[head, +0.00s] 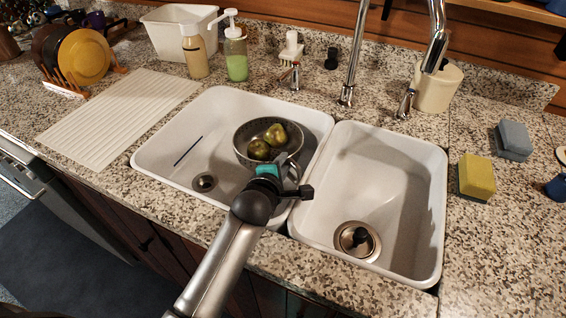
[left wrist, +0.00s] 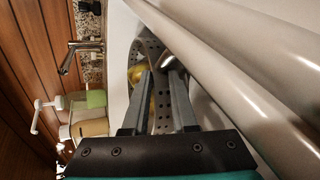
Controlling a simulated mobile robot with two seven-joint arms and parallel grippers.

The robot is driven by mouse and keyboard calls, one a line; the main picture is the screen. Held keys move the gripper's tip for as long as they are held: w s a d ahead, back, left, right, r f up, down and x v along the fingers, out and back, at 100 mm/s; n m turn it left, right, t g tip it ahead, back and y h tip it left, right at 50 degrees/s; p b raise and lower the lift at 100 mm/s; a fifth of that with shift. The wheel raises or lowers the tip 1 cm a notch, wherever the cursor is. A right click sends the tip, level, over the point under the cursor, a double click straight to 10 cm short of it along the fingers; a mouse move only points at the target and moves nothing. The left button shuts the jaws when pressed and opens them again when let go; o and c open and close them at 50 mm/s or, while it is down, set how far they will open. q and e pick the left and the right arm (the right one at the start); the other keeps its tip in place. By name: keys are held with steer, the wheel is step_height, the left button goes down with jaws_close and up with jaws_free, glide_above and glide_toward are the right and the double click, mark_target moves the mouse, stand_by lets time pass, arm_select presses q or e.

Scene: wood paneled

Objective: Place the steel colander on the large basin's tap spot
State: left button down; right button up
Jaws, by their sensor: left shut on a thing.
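The steel colander (head: 243,142) is in the right part of the large basin (head: 165,150), near the divider. It holds two green-yellow fruits (head: 267,141). My left gripper (head: 290,172) is shut on the colander's near rim. The left wrist view shows the perforated colander wall (left wrist: 163,112) between the two fingers (left wrist: 163,90), with a yellow fruit partly hidden behind them. I cannot tell whether the colander's bottom touches the basin floor. The tall tap (head: 349,75) rises behind the sink, near the divider. My right gripper is not in view.
The smaller basin (head: 400,165) on the right is empty. A dark blue stick (head: 188,151) and a drain (head: 204,182) lie in the large basin's left part. Soap bottles (head: 236,62) and a small tap (head: 295,76) stand behind. A yellow sponge (head: 477,177) sits right.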

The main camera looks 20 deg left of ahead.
arm_select(q)
steer(key=shift+r, duration=0.2)
steer(key=c, duration=0.7)
jaws_free()
steer(key=shift+f, duration=0.1)
steer(key=shift+o, duration=0.9)
steer(key=shift+s+f, duration=0.1)
steer(key=shift+f, duration=0.1)
steer(key=shift+o, duration=1.2)
steer(key=shift+r, duration=0.1)
step_height(320, 180, up, 20)
steer(key=p, duration=2.1)
